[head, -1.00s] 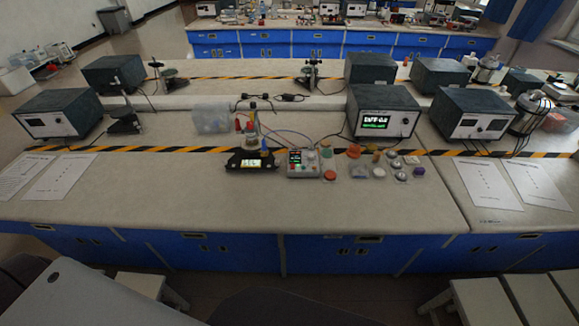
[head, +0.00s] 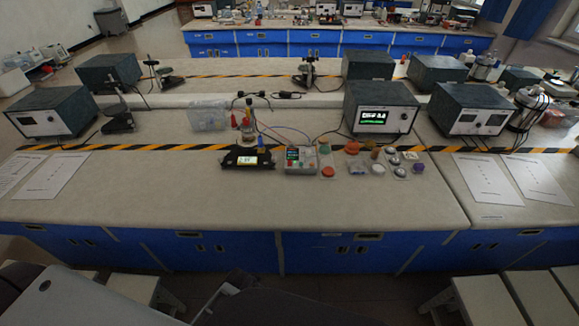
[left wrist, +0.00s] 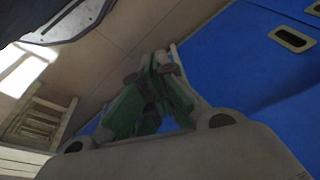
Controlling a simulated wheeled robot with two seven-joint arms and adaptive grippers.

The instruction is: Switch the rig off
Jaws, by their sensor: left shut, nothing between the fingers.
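A small rig stands on the near bench: a black unit (head: 238,166) with a lit display and a flask (head: 247,138) with coloured parts on it. Beside it is a grey control box (head: 300,166) with a small lit screen and buttons; their labels are too small to read. A dark instrument box (head: 381,110) with a lit screen stands behind to the right. My left gripper (left wrist: 160,64) shows in the left wrist view, its green fingers shut and empty, near blue cabinet fronts, away from the rig. My right gripper is not in view.
Small coloured items (head: 378,167) lie right of the control box. A clear plastic bin (head: 208,117) stands behind left. Paper sheets (head: 487,180) lie at both sides. The bench front (head: 230,205) is clear. Stools (head: 485,300) stand below at the right.

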